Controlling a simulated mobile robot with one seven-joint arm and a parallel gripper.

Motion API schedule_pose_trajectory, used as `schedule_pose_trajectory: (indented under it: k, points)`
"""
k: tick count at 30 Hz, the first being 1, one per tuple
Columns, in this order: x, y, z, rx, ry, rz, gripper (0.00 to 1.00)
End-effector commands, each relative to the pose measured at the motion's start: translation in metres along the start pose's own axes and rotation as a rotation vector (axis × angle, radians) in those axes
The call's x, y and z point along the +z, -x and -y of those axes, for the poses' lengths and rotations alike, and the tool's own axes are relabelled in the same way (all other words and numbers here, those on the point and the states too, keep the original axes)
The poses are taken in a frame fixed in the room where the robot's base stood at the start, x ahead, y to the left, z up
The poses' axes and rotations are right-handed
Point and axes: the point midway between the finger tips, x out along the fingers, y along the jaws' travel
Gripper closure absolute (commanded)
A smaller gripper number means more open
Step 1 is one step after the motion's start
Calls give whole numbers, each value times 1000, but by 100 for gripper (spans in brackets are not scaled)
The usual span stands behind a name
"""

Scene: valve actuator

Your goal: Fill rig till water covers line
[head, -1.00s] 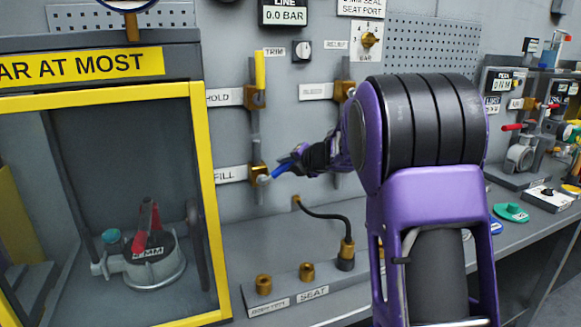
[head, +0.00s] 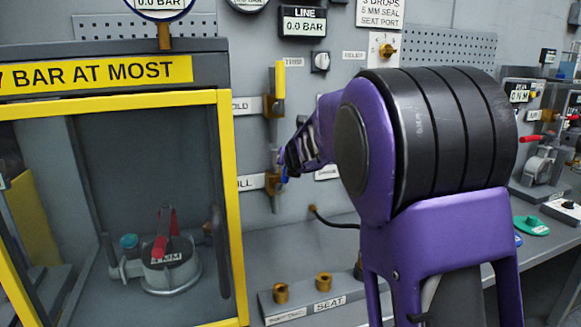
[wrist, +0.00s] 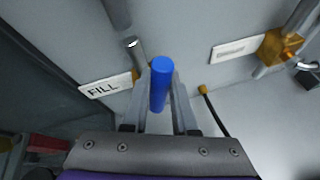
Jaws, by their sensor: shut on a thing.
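The rig (head: 170,265), a round grey valve body with a red lever and a "4 MM" label, sits inside the yellow-framed cabinet (head: 232,200). I see no water or water line in it. The brass FILL valve (head: 272,183) is on the wall right of the cabinet. Its blue handle (wrist: 160,85) stands between my gripper's two fingers (wrist: 161,108) in the wrist view. My gripper (head: 287,168) is shut on this handle. In the head view only a bit of blue shows beside the valve; my arm hides the rest.
The yellow HOLD valve handle (head: 279,80) stands upright above FILL. The LINE display (head: 303,22) reads 0.0 BAR. A seat block (head: 300,305) with brass ports is on the bench below. A black hose (wrist: 215,112) runs close to my gripper. Green and blue items lie at right.

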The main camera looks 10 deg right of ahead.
Motion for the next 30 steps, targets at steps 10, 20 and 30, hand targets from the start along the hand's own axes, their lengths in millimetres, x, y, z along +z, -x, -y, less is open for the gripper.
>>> schedule_pose_trajectory:
  k: [10,20,30]
  points:
    - [0,1,-3,-29,68,21,100]
    - [-2,2,-10,-59,147,42,100]
    - [-3,3,-14,-83,205,59,100]
